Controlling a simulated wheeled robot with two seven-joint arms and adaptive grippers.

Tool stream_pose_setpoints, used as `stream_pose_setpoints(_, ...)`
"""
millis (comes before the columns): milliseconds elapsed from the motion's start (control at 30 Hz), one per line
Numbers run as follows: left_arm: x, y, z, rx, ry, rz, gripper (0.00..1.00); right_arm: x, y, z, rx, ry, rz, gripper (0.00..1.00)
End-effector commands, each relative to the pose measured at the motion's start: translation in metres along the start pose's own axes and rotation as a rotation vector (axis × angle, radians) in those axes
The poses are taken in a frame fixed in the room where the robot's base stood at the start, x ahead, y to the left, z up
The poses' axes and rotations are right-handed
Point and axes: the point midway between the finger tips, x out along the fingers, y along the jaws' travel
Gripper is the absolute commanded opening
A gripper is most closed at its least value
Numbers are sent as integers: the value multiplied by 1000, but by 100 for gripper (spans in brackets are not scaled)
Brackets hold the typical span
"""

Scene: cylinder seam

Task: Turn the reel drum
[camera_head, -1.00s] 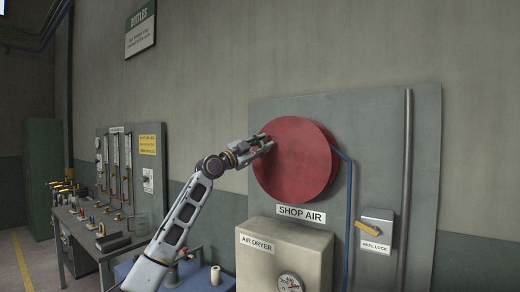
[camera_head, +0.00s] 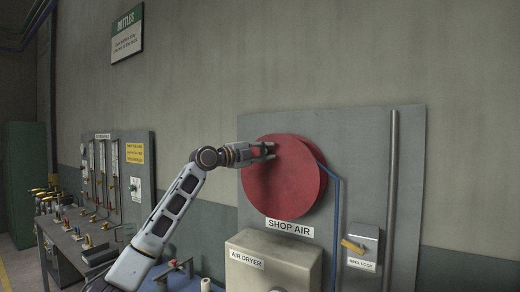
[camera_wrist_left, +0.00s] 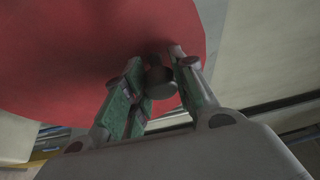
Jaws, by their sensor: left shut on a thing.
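The red reel drum (camera_head: 285,182) is mounted on a grey wall panel above the "SHOP AIR" label. My left gripper (camera_head: 268,151) is at the upper left part of the drum's face, with its arm coming up from the lower left. In the left wrist view, the gripper's green-padded fingers (camera_wrist_left: 158,85) are on both sides of a round dark grey knob (camera_wrist_left: 160,78) in front of the red drum face. The gripper is shut on this knob. In the head view the knob is hidden by the fingers. My right gripper is not in view.
A beige air dryer (camera_head: 275,262) stands below the drum. A blue hose (camera_head: 335,215) runs down from the drum's right side. A reel lock (camera_head: 362,246) with a yellow handle is at the lower right, beside a vertical pipe (camera_head: 391,200). A workbench (camera_head: 85,235) with tools is at left.

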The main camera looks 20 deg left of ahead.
Motion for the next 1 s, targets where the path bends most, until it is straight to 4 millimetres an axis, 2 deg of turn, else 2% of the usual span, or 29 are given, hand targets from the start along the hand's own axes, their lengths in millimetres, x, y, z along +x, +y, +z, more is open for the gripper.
stream_pose_setpoints(33, 2, -4, -4, 24, 4, 10, 0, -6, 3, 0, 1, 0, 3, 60)
stream_pose_setpoints(300, 5, -2, -13, 113, 8, 48, 0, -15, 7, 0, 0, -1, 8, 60)
stream_pose_setpoints(833, 7, 0, -15, 135, 10, 59, 0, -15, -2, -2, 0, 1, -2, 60)
stream_pose_setpoints(867, 7, 0, -15, 135, 10, 59, 29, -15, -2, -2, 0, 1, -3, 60)
stream_pose_setpoints(1000, 6, 0, -15, 135, 9, 59, 47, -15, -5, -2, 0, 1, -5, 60)
